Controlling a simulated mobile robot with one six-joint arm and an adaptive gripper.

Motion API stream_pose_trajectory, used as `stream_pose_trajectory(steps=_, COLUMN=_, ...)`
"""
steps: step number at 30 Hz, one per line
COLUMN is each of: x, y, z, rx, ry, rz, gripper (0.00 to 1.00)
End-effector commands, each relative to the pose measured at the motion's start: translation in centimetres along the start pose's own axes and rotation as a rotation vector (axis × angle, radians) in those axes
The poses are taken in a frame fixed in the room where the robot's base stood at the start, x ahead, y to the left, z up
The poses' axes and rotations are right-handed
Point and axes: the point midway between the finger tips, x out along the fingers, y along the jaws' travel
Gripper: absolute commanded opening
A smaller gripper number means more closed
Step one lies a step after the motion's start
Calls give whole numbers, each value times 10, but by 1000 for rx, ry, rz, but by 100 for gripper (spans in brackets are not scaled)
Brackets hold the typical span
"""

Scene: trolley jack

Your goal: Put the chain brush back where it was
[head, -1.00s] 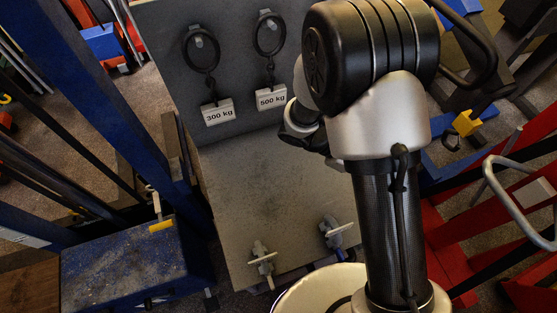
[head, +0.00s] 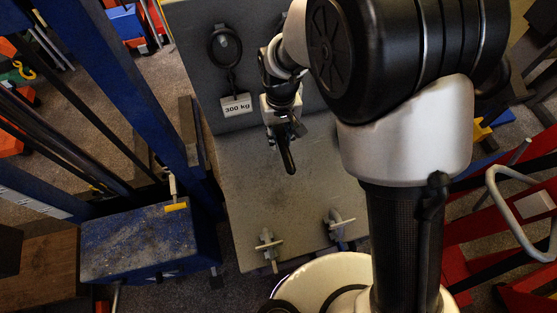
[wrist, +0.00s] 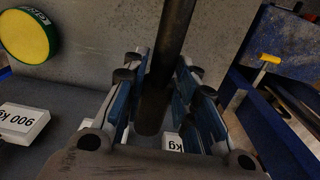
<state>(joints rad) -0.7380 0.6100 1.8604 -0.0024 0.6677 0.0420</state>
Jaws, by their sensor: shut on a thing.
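My gripper (head: 281,138) hangs above the grey board in the head view, near the 300 kg tag. It is shut on a dark, long, rounded thing that I take to be the chain brush (head: 289,160). In the wrist view the brush (wrist: 170,45) is a dark rod between the blue fingers of my gripper (wrist: 163,62). Its bristles cannot be made out, and its far end runs out of the wrist view at the top.
The grey board (head: 270,205) has two clamps (head: 268,245) at its front edge. A 300 kg tag (head: 237,105) hangs on the upright panel. A blue box (head: 140,245) with a yellow-ended tool (head: 175,207) stands left. Red frames stand right. The wrist view shows a 900 kg tag (wrist: 20,122).

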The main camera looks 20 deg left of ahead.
Motion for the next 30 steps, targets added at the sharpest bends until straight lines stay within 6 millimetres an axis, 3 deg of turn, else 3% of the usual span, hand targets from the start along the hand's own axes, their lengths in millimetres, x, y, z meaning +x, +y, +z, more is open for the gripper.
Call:
stream_pose_trajectory(steps=3, x=37, y=0, z=3, rx=-1, ry=-8, rz=1, gripper=7)
stream_pose_trajectory(steps=12, x=114, y=1, z=2, rx=-1, ry=-7, rz=1, gripper=7)
stream_pose_trajectory(steps=15, x=129, y=1, z=2, rx=-1, ry=-6, rz=1, gripper=7)
stream_pose_trajectory(steps=23, x=148, y=1, z=2, rx=-2, ry=-5, rz=1, gripper=7)
stream_pose_trajectory(steps=30, x=181, y=1, z=2, rx=-2, ry=-4, rz=2, gripper=7)
